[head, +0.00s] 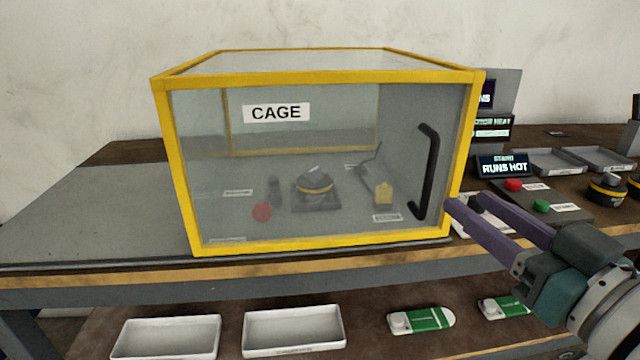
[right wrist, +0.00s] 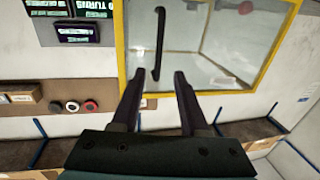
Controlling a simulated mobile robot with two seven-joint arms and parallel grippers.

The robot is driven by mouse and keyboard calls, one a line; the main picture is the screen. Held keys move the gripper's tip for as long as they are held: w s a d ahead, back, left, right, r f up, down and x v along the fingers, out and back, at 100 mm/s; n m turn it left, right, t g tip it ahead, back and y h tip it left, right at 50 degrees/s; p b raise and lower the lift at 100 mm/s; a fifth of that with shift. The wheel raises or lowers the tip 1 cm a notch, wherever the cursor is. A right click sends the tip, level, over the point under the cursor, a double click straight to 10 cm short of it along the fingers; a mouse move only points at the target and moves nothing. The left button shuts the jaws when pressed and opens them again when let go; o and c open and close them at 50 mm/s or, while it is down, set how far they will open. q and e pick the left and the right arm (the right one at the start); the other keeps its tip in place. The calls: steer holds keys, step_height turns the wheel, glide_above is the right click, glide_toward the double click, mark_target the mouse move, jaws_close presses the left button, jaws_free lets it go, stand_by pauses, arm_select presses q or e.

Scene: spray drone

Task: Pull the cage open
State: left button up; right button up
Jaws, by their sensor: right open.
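The cage (head: 318,248) is a clear box with yellow edges and a "CAGE" label on its front panel. The front looks shut, flush with the frame. A black vertical bar handle (head: 428,170) is on the right side of that panel. My right gripper (head: 466,202) is open and empty, to the right of the handle's lower end in the head view. In the right wrist view the handle (right wrist: 160,42) runs down to between the open fingertips (right wrist: 159,74); I cannot tell how far beyond them it lies. My left gripper is out of view.
To the right are signs, a red button (head: 513,185), a green button (head: 541,205) and grey trays (head: 557,160). White trays (head: 165,338) are on the lower shelf.

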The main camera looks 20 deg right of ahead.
mark_target(433, 173)
steer(key=w, duration=0.9)
steer(key=shift+w+d+r, duration=0.1)
steer(key=shift+w+d, duration=0.2)
steer(key=shift+w, duration=0.05)
steer(key=shift+c, duration=0.2)
jaws_close()
stand_by(0.7)
